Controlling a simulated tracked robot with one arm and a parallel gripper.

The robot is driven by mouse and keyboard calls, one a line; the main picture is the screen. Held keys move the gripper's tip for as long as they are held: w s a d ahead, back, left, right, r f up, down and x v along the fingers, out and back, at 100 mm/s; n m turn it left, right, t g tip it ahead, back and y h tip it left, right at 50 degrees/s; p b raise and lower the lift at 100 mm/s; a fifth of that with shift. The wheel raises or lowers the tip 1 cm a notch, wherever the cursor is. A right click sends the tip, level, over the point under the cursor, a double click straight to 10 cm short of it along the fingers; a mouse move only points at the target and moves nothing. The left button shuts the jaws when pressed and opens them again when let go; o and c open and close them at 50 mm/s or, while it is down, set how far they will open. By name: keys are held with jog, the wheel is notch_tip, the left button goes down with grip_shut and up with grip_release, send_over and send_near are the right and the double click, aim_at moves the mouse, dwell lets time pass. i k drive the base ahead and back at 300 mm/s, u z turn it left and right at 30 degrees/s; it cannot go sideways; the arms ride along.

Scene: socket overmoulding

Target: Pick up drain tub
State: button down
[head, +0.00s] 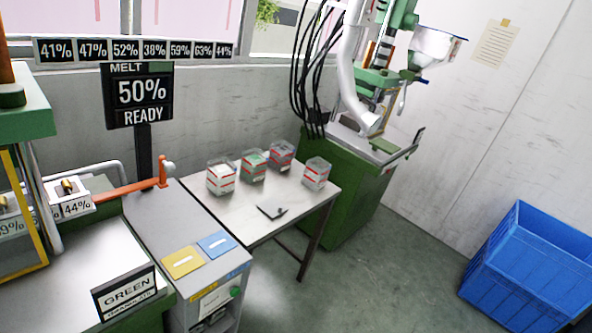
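Several small clear tubs with red-and-white labels stand on the small table (229,223). One tub (220,177) is at the left with pale contents, and one tub (253,165) beside it shows green contents. Another tub (281,156) stands at the back, and another tub (316,174) stands apart at the right. Their labels are too small to read, so I cannot tell whether any is the drain tub. A large blue crate (520,285) sits on the floor at the right. My gripper is not in view.
A dark flat piece (271,211) lies on the table. A grey cabinet (176,223) with yellow and blue plates stands left, near a melt display (140,93) reading 50% READY. A green machine (346,205) stands behind the table. Floor between table and crate is clear.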

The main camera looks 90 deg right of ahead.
aim_at(314, 176)
jog(key=z, duration=2.85)
jog(key=i, duration=1.95)
jog(key=u, duration=0.1)
